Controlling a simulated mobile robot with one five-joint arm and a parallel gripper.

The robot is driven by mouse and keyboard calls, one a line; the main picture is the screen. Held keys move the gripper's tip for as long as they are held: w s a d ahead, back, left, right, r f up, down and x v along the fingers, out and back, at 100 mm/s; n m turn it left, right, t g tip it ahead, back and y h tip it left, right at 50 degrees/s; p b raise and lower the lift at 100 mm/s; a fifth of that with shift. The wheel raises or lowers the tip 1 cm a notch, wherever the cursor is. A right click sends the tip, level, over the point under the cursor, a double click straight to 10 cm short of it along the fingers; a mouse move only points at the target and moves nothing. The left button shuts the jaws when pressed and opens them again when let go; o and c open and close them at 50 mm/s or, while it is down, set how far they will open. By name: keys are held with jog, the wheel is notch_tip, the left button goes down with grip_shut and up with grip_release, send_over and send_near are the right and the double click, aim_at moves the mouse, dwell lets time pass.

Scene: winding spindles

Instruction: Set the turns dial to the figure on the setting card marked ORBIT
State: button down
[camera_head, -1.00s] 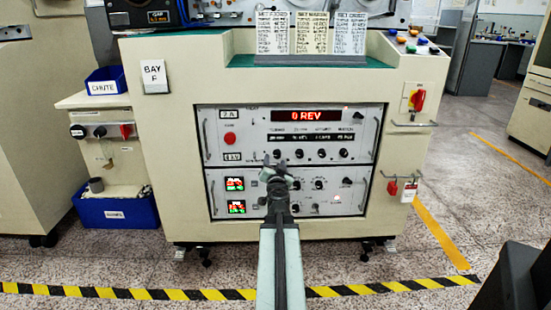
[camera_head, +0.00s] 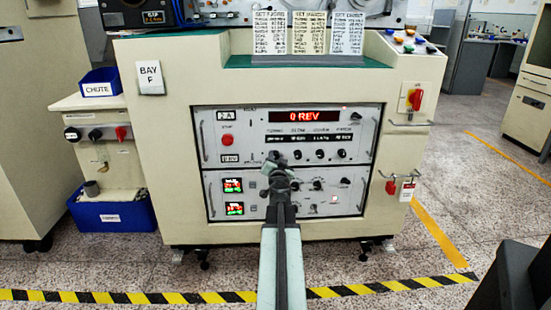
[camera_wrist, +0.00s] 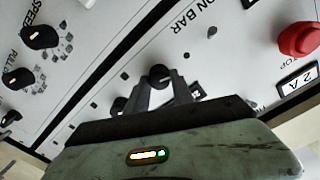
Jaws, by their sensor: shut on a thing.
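The turns dial (camera_wrist: 160,74) is a black knob with a pale pointer mark, at the left end of the upper panel's knob row. My gripper (camera_wrist: 164,86) has its fingers on either side of it, shut on it. In the head view my gripper (camera_head: 279,160) covers most of that dial. The red display (camera_head: 304,116) above reads 0 REV. Three setting cards stand on top of the machine: left (camera_head: 269,33), middle (camera_head: 308,33) and right (camera_head: 347,33). Their headings are small; the right one seems to read ORBIT, but I cannot be sure.
Other knobs (camera_head: 320,154) sit close to the right of the dial. A red stop button (camera_head: 227,140) is at the panel's left. The lower panel (camera_head: 330,190) has more knobs and two small displays. Blue bins (camera_head: 112,212) stand at the left. Striped floor tape (camera_head: 180,297) runs in front.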

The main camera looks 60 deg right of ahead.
jog(key=shift+w+a, duration=0.1)
jog(key=shift+a, duration=0.05)
jog(key=m, duration=1.7)
jog(key=shift+f, duration=0.2)
jog(key=shift+m, duration=0.3)
jog(key=c, duration=1.1)
grip_release()
